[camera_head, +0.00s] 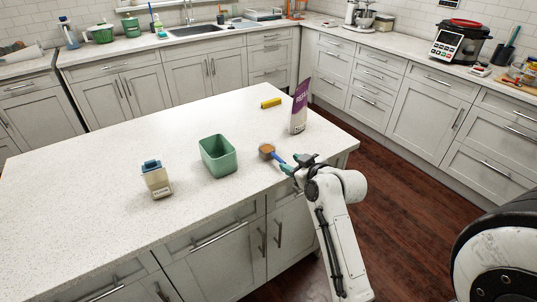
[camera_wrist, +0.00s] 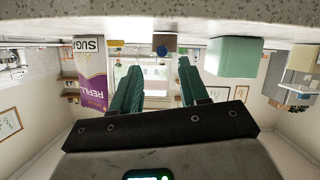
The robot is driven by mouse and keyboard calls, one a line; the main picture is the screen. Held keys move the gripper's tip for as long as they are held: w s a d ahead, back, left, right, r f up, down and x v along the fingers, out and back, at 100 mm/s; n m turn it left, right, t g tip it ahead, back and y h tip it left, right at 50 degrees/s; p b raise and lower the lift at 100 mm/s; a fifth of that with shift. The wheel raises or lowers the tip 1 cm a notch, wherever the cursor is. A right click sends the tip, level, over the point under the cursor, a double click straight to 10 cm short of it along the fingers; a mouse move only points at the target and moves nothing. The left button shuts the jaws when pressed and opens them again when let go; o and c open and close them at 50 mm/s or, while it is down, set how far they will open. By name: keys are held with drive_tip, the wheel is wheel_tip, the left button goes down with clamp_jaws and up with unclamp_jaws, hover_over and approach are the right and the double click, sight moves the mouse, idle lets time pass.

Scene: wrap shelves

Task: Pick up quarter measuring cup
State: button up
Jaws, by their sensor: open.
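The measuring cup lies on the white island countertop near its front right edge, with a brown bowl (camera_head: 266,150) and a blue handle (camera_head: 278,159) pointing toward my gripper (camera_head: 295,164). My gripper is open with green fingers, just right of the handle in the head view. In the upside-down wrist view, the cup's brown bowl (camera_wrist: 166,41) and a dark blue handle end show beyond and between the fingertips (camera_wrist: 160,64). The space between the fingers looks empty. Size markings on the cup cannot be read.
A green open bin (camera_head: 218,157) stands left of the cup, also in the wrist view (camera_wrist: 233,58). A flour container (camera_head: 156,179) stands farther left. A purple and white sugar bag (camera_head: 299,108) and a yellow item (camera_head: 271,103) are behind. The countertop (camera_head: 90,215) at left is clear.

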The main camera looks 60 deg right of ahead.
sight(279, 159)
drive_tip(key=shift+a+p+x, duration=0.2)
drive_tip(key=shift+p+x, duration=0.55)
drive_tip(key=shift+x, duration=2.8)
drive_tip(key=shift+w+r, duration=0.1)
drive_tip(key=shift+w, duration=0.1)
drive_tip(key=shift+c, duration=0.3)
clamp_jaws()
